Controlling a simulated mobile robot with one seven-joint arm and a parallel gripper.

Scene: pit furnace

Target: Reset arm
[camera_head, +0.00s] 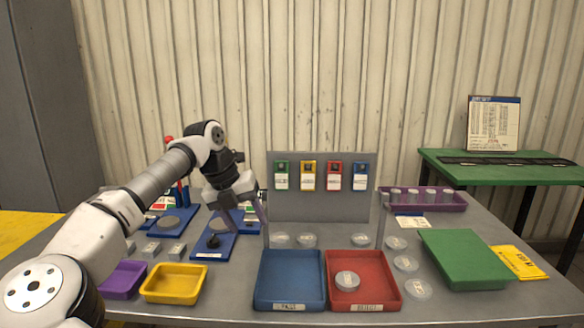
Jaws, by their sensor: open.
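My gripper (238,228) is at the end of my arm, which reaches in from the left over the table. Its jaws point down and are open, and I see nothing between them. It hangs above the blue base with a black knob (214,240), just left of the grey upright panel. Part of the blue items behind it is hidden by my arm.
A blue tray (290,304) and a red tray (392,300) holding a round piece stand at the front. A yellow tray (174,297) and a purple tray (122,292) are left. The grey panel (300,205) carries coloured tags. A green block (465,258) lies right.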

